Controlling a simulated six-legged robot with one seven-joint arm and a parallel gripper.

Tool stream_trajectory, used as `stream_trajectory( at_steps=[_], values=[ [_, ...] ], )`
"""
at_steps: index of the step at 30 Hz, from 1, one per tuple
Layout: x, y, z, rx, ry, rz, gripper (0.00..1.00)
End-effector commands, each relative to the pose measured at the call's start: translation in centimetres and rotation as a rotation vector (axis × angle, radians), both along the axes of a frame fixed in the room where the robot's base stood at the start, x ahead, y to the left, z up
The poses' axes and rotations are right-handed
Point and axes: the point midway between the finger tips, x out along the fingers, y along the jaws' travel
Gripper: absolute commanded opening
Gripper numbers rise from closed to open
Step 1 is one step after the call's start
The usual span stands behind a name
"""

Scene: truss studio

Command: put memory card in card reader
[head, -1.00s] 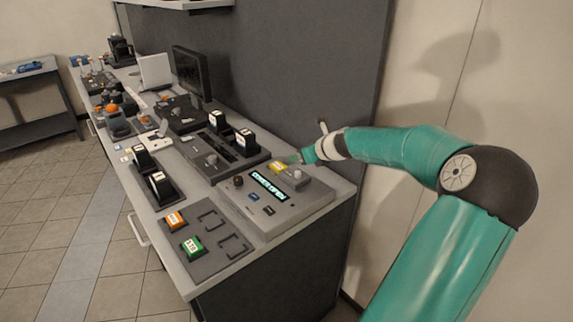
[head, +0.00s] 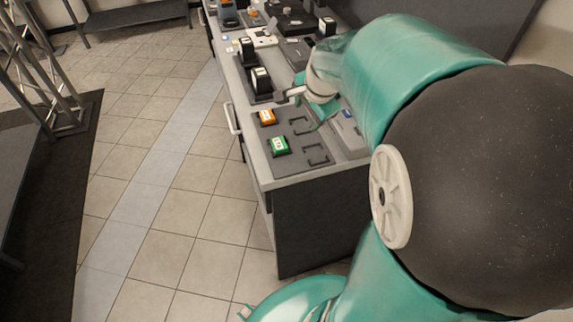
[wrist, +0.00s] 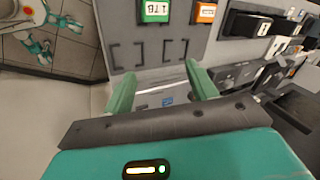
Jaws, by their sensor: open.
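A green block (head: 279,145) marked 1 TB and an orange block (head: 266,117) sit in a grey tray (head: 286,168); they also show at the top of the wrist view as the green block (wrist: 155,10) and orange block (wrist: 204,12). I cannot tell for sure which item is the memory card. My gripper (wrist: 160,70) is open and empty, above the tray's near edge and the grey console (wrist: 150,84), which has a small blue patch (wrist: 167,101) between the fingers. In the head view my arm hides much of the console. I cannot clearly identify the card reader.
A dark holder with black, white-labelled blocks (head: 260,79) stands beyond the tray. A small white device (head: 262,38) lies farther back. The tray has two empty outlined places (head: 316,153). Tiled floor (head: 170,210) is open on the left; a truss stand (head: 45,70) is at far left.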

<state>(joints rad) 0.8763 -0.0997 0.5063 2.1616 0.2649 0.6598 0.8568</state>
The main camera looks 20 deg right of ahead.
Motion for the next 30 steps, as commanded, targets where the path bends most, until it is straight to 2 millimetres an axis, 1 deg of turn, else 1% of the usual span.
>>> stream_trajectory(
  at_steps=[1,3,5,6,8,9,15,18,21,24,30],
  values=[
    [-1.1,2.0,0.9,-0.063,0.009,0.103,0.57],
    [-2.7,4.1,1.8,-0.142,0.023,0.238,0.57],
    [-4.1,5.6,2.6,-0.206,0.030,0.351,0.57],
    [-5.2,6.6,3.1,-0.247,0.034,0.427,0.57],
    [-6.8,8.0,3.8,-0.304,0.037,0.540,0.57],
    [-7.9,8.8,4.2,-0.340,0.037,0.614,0.57],
    [-13.4,12.1,5.5,-0.497,0.015,0.980,0.57],
    [-15.6,12.9,5.6,-0.549,-0.003,1.124,0.57],
    [-16.8,13.3,5.5,-0.577,-0.016,1.216,0.57],
    [-17.3,13.5,5.4,-0.591,-0.020,1.255,0.57],
    [-17.3,13.4,5.4,-0.592,-0.019,1.257,0.57]
  ],
)
